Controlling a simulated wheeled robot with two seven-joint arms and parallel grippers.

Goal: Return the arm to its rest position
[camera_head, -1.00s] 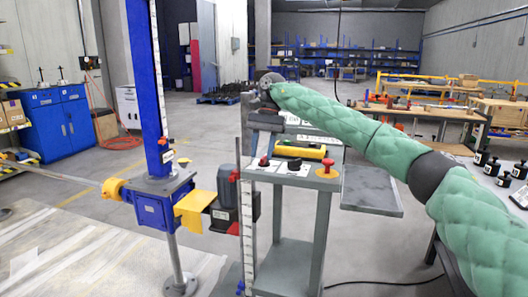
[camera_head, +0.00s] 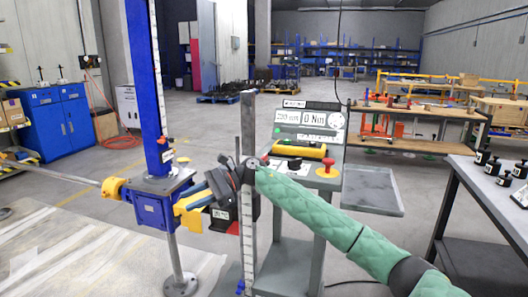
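My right arm (camera_head: 310,213), in green padding, comes in from the lower right. Its dark wrist and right gripper (camera_head: 208,197) are in front of the screw jack's motor (camera_head: 222,222) and beside the yellow guard (camera_head: 188,212). The fingers are small and overlap these parts, so I cannot tell whether they are open or touching anything. The screw jack has a blue gearbox (camera_head: 150,208) and a tall blue column (camera_head: 146,85). The control stand (camera_head: 310,172) carries a display (camera_head: 309,120), a black knob, a yellow box and a red button. My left gripper is not in view.
A grey upright post (camera_head: 248,120) with a scale stands close to my wrist. A grey side shelf (camera_head: 372,190) is empty. Blue cabinets (camera_head: 60,125) stand at the left; the floor between is open.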

